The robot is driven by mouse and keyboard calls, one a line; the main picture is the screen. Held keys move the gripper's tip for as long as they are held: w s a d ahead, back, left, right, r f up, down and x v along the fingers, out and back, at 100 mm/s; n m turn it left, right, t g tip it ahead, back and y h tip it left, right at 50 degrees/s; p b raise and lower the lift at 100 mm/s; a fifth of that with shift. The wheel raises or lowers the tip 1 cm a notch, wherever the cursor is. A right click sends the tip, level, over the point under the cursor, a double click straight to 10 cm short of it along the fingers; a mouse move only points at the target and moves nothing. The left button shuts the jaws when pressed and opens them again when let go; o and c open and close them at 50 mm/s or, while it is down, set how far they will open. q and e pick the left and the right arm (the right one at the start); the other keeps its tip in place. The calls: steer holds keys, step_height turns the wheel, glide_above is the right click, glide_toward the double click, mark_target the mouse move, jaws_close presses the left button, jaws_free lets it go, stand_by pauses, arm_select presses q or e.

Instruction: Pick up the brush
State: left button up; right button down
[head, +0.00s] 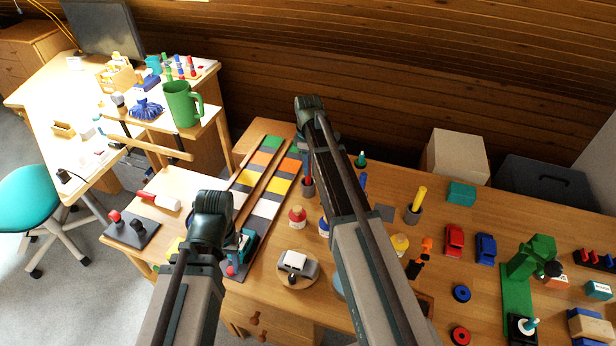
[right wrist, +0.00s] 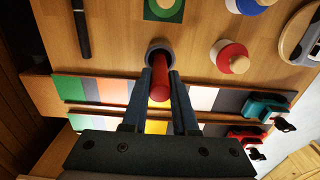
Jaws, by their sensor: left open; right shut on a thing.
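A red round handle (right wrist: 160,84) stands in a small grey cup (right wrist: 160,50) in the right wrist view. I take it for the brush; no bristles show, and its lower end is hidden in the cup. My right gripper (right wrist: 161,100) is shut on the handle, one finger on each side, just above the cup's rim. In the head view the handle (head: 308,182) shows beside my right arm, and the right jaws are mostly hidden. My left gripper (head: 214,228) is open and apart, over the near left part of the bench; its fingertips are largely hidden.
Long boards with coloured squares (head: 264,172) lie left of the cup. A yellow stick (head: 417,198) stands in another grey cup to the right. A green mug (head: 182,103) is on the left desk. Free wood lies around the cup.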

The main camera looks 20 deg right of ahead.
arm_select(q)
steer(key=shift+r, duration=0.15)
arm_select(e)
steer(key=shift+r, duration=0.15)
step_height(320, 180, up, 10)
steer(key=p, duration=1)
arm_select(q)
step_height(320, 180, up, 10)
